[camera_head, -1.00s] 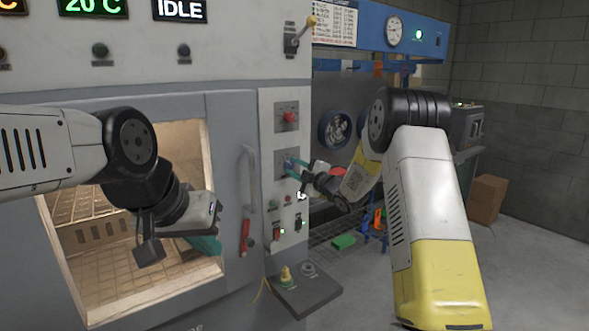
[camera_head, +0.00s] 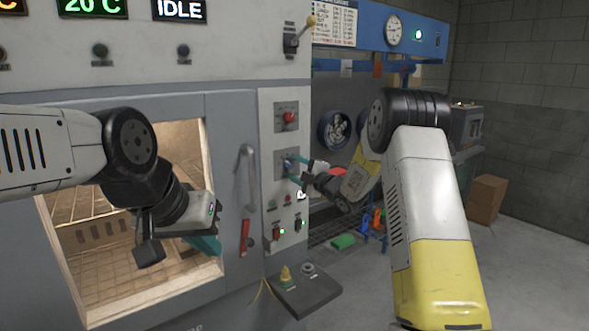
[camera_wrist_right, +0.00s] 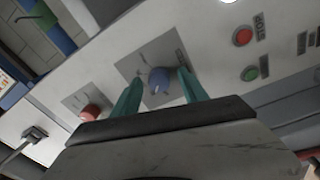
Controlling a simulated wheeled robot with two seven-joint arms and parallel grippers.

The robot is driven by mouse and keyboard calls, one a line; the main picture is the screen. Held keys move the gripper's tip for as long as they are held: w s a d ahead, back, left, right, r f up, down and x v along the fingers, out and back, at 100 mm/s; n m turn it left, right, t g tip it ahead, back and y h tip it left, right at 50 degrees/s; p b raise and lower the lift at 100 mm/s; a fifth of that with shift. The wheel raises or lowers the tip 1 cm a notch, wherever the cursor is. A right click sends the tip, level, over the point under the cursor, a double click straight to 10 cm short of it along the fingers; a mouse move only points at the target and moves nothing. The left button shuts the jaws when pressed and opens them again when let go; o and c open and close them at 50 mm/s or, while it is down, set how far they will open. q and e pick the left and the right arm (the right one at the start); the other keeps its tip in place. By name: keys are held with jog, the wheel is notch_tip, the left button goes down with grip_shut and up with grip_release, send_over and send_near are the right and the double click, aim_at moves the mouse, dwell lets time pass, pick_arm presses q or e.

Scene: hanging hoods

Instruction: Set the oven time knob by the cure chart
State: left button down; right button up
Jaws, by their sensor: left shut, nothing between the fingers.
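The blue knob (camera_head: 287,164) sits on a grey dial plate on the oven's control panel; it also shows in the right wrist view (camera_wrist_right: 158,80). A pale mark shows on its face, but the scale is too small to read. My right gripper (camera_head: 294,169) is open, its teal fingers (camera_wrist_right: 160,78) on either side of the knob with gaps visible; I cannot tell whether they reach around it. A red knob (camera_head: 289,117) is above the blue one. The chart (camera_head: 335,22) hangs at the top, unreadable. My left gripper (camera_head: 210,246) is shut and empty before the oven opening.
The oven opening (camera_head: 130,215) is lit, with a wire rack inside. A vertical door handle (camera_head: 247,185) stands left of the panel. A small shelf (camera_head: 308,295) juts out underneath. A cardboard box (camera_head: 487,199) stands right on the floor.

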jog(key=v, duration=0.7)
jog(key=shift+s+d, duration=0.25)
jog(key=shift+s, duration=0.05)
